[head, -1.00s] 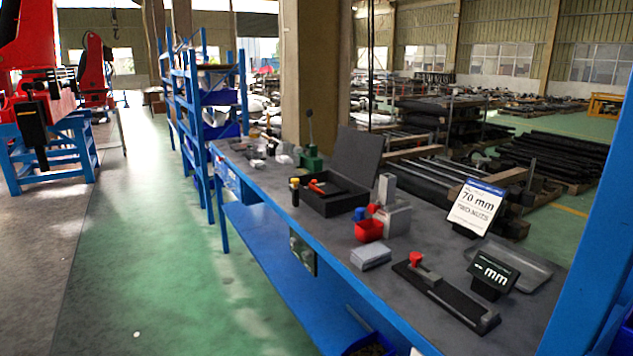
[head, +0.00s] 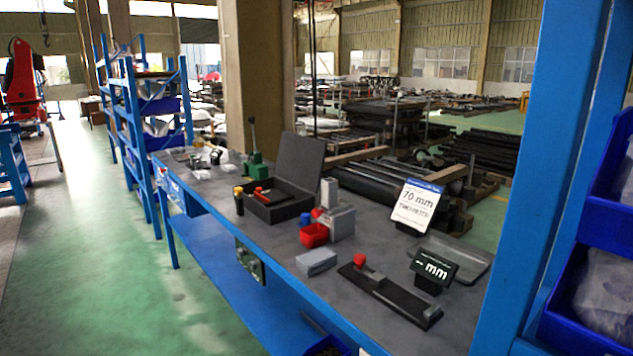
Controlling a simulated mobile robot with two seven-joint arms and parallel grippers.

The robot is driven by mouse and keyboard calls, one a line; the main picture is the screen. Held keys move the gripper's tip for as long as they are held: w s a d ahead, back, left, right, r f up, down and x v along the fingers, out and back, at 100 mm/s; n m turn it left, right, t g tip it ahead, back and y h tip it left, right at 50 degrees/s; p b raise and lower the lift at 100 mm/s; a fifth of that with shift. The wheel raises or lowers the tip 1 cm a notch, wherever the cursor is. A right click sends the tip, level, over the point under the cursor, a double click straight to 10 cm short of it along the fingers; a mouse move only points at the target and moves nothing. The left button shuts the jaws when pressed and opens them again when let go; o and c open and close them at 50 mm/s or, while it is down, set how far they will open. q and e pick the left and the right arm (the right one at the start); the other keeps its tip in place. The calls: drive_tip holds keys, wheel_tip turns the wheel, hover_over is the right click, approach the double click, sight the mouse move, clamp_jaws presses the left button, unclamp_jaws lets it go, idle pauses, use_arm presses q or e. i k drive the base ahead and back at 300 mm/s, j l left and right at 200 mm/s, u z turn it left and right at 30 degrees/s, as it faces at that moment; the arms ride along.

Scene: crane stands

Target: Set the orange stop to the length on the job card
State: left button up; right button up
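The job card (head: 417,206) stands upright at the back right of the bench and reads 70 mm, with a smaller line below it that I cannot read surely. In front of it a dark length gauge (head: 398,297) lies on the bench, with a red-orange knob (head: 359,260) and a grey block at its left end. I cannot tell whether this knob is the orange stop. A small black display (head: 435,268) beside the gauge shows a dash and mm. Neither of my grippers is in view.
The grey bench top (head: 340,285) also holds a grey block (head: 316,262), a red bin (head: 314,235), an open black case (head: 285,190) and a shallow grey tray (head: 462,258). A blue post (head: 535,170) and blue bins (head: 600,290) stand at the right.

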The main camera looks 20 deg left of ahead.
sight(258, 195)
drive_tip(key=j+z, duration=0.25)
drive_tip(key=z, duration=0.15)
drive_tip(key=i+j+z, duration=0.1)
drive_tip(key=j+z, duration=0.6)
drive_tip(key=j, duration=0.15)
drive_tip(key=k+j+z, duration=0.1)
drive_tip(key=j+z, duration=0.15)
drive_tip(key=j, duration=0.25)
drive_tip(key=k+j+z, duration=0.1)
drive_tip(key=j+z, duration=0.2)
drive_tip(key=j, duration=0.15)
drive_tip(key=k+j+z, duration=0.1)
drive_tip(key=j, duration=0.25)
drive_tip(key=k+j, duration=0.15)
drive_tip(key=j, duration=0.25)
drive_tip(key=k+j+z, duration=0.15)
drive_tip(key=j, duration=0.2)
drive_tip(key=k+j+z, duration=0.1)
drive_tip(key=j, duration=0.25)
drive_tip(key=k+j, duration=0.15)
drive_tip(key=j, duration=0.2)
drive_tip(key=k+j, duration=0.2)
drive_tip(key=j, duration=0.15)
drive_tip(key=k+j, duration=0.15)
drive_tip(key=j, duration=0.2)
drive_tip(key=k+j, duration=0.15)
drive_tip(key=j, duration=0.2)
